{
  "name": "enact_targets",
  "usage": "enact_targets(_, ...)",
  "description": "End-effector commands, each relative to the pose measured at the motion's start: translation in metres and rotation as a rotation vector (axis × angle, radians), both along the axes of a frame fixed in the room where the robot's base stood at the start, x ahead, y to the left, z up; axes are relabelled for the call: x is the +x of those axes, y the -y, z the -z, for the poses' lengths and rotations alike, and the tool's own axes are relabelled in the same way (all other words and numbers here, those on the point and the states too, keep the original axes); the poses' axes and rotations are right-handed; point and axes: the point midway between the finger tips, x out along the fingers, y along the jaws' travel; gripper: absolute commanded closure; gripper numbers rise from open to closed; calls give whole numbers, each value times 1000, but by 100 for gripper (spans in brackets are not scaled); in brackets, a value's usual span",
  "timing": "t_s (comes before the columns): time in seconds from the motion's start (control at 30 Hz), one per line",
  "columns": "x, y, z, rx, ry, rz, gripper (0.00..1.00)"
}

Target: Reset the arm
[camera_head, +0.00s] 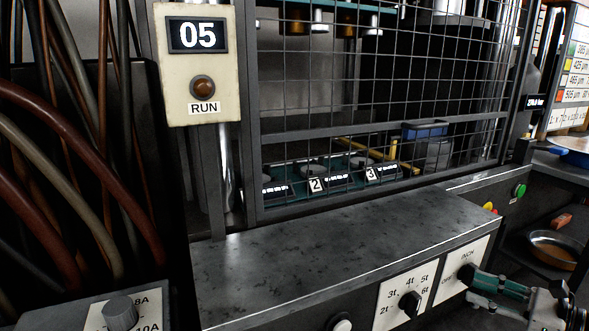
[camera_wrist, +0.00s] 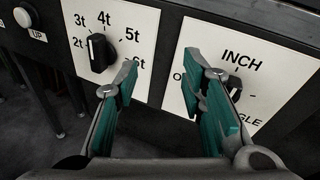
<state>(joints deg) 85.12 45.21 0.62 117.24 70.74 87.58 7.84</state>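My gripper (camera_head: 476,285) is at the lower right of the head view, in front of the machine's front panel. In the wrist view my gripper (camera_wrist: 163,68) shows its two teal-padded fingers spread apart, with nothing between them. The black selector knob (camera_wrist: 235,88) on the INCH plate (camera_wrist: 252,50) is partly hidden behind the right finger. In the head view this knob (camera_head: 466,273) is close beside the fingertips; I cannot tell whether they touch.
A grey ledge (camera_head: 340,245) runs above the panel, below a wire mesh guard (camera_head: 370,90). A counter box (camera_head: 200,65) reads 05 over RUN. Thick hoses (camera_head: 60,170) hang at left. A shelf with a copper pan (camera_head: 555,250) is at right.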

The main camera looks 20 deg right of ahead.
Motion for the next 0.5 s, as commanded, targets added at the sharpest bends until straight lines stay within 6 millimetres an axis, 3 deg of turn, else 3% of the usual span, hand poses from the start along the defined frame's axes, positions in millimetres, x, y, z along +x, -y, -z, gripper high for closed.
enact_targets(0.03, 13, -25, -16, -63, -20, -102, 63)
enact_targets(0.2, 27, -101, -52, -259, -75, -414, 63)
enact_targets(0.5, 23, -205, -93, -533, -100, -829, 63)
